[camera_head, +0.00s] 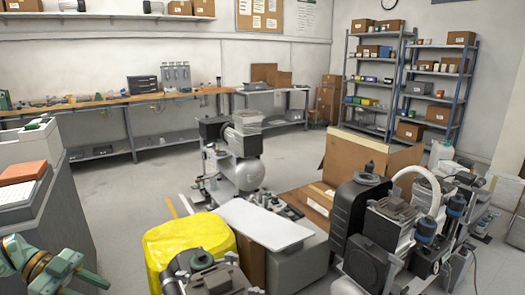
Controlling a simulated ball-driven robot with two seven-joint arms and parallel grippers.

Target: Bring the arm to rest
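A teal and brass mechanical piece (50,266) enters at the lower left corner, cut off by the frame. Nothing of my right arm shows on the right side.
Compressors stand close at the right (385,225) and further back (243,160). A yellow covered item (190,241), a white panel (262,223) and a cardboard box (365,158) crowd the front. A grey cabinet (52,225) stands left. Open floor lies before the workbench (110,101).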

